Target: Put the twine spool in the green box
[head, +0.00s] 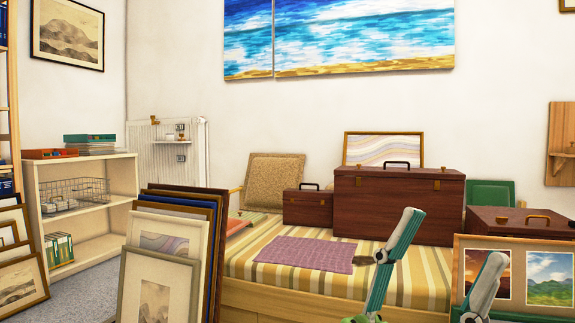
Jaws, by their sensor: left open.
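No twine spool can be made out in the head view. A flat green box-like item (90,138) lies on a stack on top of the shelf unit at the left. Another green panel (490,193) shows behind the cases at the right; I cannot tell whether it is a box. My left gripper (366,259) is small and dark, seen partly beside its arm, just over the right edge of the purple mat (305,254). It is open, and I see nothing held. Part of my right arm shows at the lower right; its gripper is out of view.
A striped daybed (410,282) carries a small brown case (307,207), a large brown case (395,205) and another case (525,222). Framed prints (160,285) lean at front left. A framed double picture (515,275) stands at front right. A red tray (50,154) tops the shelf.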

